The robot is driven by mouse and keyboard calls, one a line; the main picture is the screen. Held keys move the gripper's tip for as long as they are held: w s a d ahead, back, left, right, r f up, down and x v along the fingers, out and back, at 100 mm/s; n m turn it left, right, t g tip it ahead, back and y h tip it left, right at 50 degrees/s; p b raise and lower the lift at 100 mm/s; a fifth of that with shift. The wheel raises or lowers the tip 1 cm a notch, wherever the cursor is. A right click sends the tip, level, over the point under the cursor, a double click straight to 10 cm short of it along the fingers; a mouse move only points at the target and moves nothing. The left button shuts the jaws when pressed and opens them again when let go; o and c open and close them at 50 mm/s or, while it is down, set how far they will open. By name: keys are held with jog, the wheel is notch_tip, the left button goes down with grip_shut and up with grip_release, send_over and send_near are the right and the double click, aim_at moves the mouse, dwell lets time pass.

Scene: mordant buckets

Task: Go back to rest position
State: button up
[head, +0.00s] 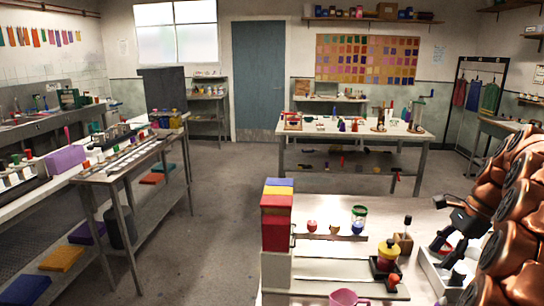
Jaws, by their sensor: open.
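My copper arm fills the right edge of the head view. My dark gripper (442,256) is at its end, low over the right part of the near white table (430,215). Its fingers look apart, and I see nothing held between them. A white tray (432,275) lies under and beside the gripper, partly hidden by the arm. I cannot tell whether the fingers touch the tray.
A cluttered bench (140,150) stands left. The floor (225,200) between is clear.

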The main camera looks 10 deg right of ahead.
jog(key=s+a+n+g, duration=0.15)
jog(key=a+n, duration=0.25)
jog(key=a, duration=0.4)
jog(key=s+a+n+h, duration=0.1)
jog(key=s+a+n, duration=0.15)
jog(key=a, duration=0.65)
jog(key=s+a+n+g, duration=0.1)
jog(key=a+n, duration=0.3)
jog(key=a, duration=0.4)
jog(key=s+a+f+n+h, duration=0.1)
jog(key=s+a+f+n, duration=0.1)
jog(key=s, duration=0.4)
jog(key=s+a+f+n+h, duration=0.1)
jog(key=s+a+f+n, duration=0.1)
jog(key=s+a+n, duration=0.3)
jog(key=s+a+f+n+h, duration=0.1)
jog(key=s+a+f+n, duration=0.1)
jog(key=s, duration=0.5)
jog(key=shift+s+a+f+n+g, duration=0.4)
jog(key=shift+a+n, duration=0.35)
jog(key=shift+n, duration=0.4)
